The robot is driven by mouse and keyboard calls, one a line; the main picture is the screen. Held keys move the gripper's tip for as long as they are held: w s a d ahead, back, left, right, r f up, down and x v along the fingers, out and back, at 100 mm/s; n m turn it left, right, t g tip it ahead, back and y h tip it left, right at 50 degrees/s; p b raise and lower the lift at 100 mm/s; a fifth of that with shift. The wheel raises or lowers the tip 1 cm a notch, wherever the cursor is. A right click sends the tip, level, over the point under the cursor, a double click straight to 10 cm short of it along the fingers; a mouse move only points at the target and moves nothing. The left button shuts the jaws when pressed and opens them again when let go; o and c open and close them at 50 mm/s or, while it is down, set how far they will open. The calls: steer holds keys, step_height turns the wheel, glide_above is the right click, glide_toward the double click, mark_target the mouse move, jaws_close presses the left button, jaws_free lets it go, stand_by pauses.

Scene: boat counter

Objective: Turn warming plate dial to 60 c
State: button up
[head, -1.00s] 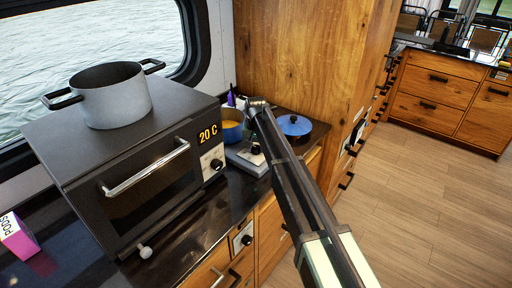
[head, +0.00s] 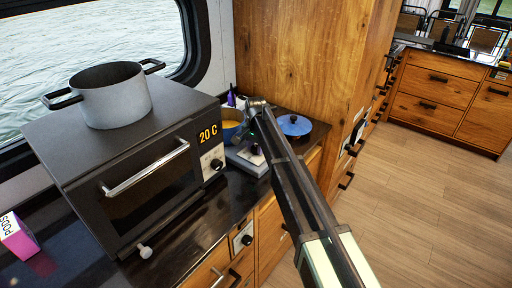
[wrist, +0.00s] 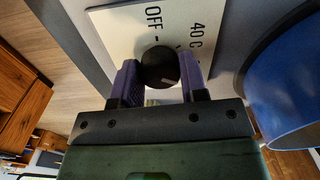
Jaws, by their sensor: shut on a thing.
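The warming plate (head: 236,158) is a low grey unit on the counter, right of the oven. Its black round dial (wrist: 160,66) sits on a white label plate (wrist: 118,24) marked "OFF" and "40 C" in the wrist view; no 60 C mark is visible. A short pale line shows on the dial. My gripper (wrist: 160,78) is shut on the dial, with one purple finger pad on each side. In the head view my gripper (head: 256,149) is small at the warming plate, and the dial is mostly hidden there.
A blue pot (head: 232,127) with orange contents stands behind my gripper. A blue lidded pan (head: 294,126) stands to the right. The oven (head: 150,180) shows "20 C" and carries a grey pot (head: 115,97). A tall wooden cabinet (head: 300,60) rises behind.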

mark_target(256, 148)
steer(key=o, duration=0.9)
step_height(256, 148, up, 11)
steer(key=p, duration=1)
steer(key=shift+f+p, duration=0.1)
steer(key=shift+p, duration=0.3)
steer(key=s+d+f+n+b, duration=0.1)
steer(key=s+d+n, duration=0.1)
steer(key=s+d, duration=0.5)
steer(key=s+d+f+n+b, duration=0.2)
steer(key=s+d, duration=0.6)
steer(key=s, duration=0.7)
steer(key=s+d+f+n+b, duration=0.2)
steer(key=s+d, duration=0.6)
steer(key=s, duration=0.4)
steer(key=shift+s, duration=0.1)
